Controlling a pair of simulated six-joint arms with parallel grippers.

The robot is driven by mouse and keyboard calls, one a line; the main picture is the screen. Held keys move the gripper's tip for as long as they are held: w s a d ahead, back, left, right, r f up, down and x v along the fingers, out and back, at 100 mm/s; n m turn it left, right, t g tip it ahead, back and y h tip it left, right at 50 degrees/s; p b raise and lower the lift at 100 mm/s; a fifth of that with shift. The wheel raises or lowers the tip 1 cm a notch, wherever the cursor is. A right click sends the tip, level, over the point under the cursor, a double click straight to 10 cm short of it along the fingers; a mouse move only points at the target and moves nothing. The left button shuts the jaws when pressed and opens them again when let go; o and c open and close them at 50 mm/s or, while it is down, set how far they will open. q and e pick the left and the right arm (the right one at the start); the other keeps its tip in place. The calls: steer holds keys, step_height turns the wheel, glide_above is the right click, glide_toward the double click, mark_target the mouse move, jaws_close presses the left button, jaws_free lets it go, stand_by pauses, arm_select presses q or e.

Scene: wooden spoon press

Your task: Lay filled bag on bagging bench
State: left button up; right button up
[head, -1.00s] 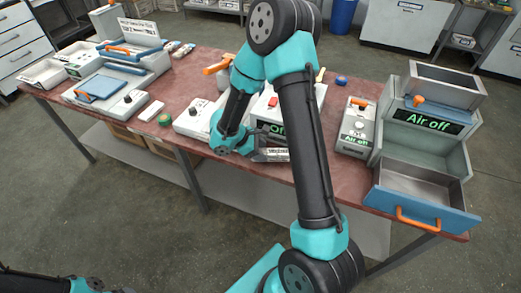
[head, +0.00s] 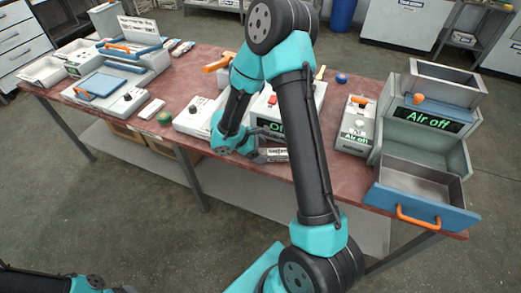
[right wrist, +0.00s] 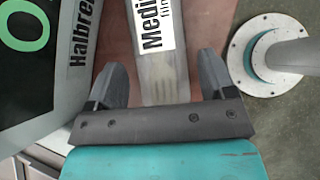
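A narrow pale grey piece with a white label reading "Medi…" (right wrist: 160,70) lies at the front edge of the red-brown bench, in front of the machine with the "O…" display. It looks like the bag; I cannot tell whether it is filled. It also shows in the head view (head: 277,155). My right gripper (right wrist: 160,80) is open, with one finger on each side of this piece. In the head view my right gripper (head: 257,156) is low at the bench front, partly hidden. My left arm (head: 85,284) barely enters at the bottom left; its fingers are not clear.
The bench (head: 190,75) holds a machine with a blue plate (head: 101,84) at left. A small "Air off" box (head: 357,128) and a large "Air off" unit with an open drawer (head: 419,180) stand at right. A white block (head: 152,108) lies near the front edge.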

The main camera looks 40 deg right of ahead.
steer(key=shift+o, duration=0.8)
steer(key=shift+r, duration=0.1)
steer(key=v, duration=1.7)
steer(key=shift+w+a, duration=0.1)
steer(key=s+a+f+m+t+y, duration=0.2)
steer(key=s+a+f+m+y, duration=0.1)
steer(key=f, duration=0.6)
steer(key=s+a+f+m+t+y, duration=0.2)
steer(key=s+f, duration=0.4)
steer(key=f, duration=0.3)
steer(key=s+a+f+m+t+y, duration=0.2)
steer(key=s+a+f+m+y, duration=0.3)
steer(key=f, duration=0.5)
steer(key=shift+a+m, duration=0.25)
steer(key=shift+m, duration=0.35)
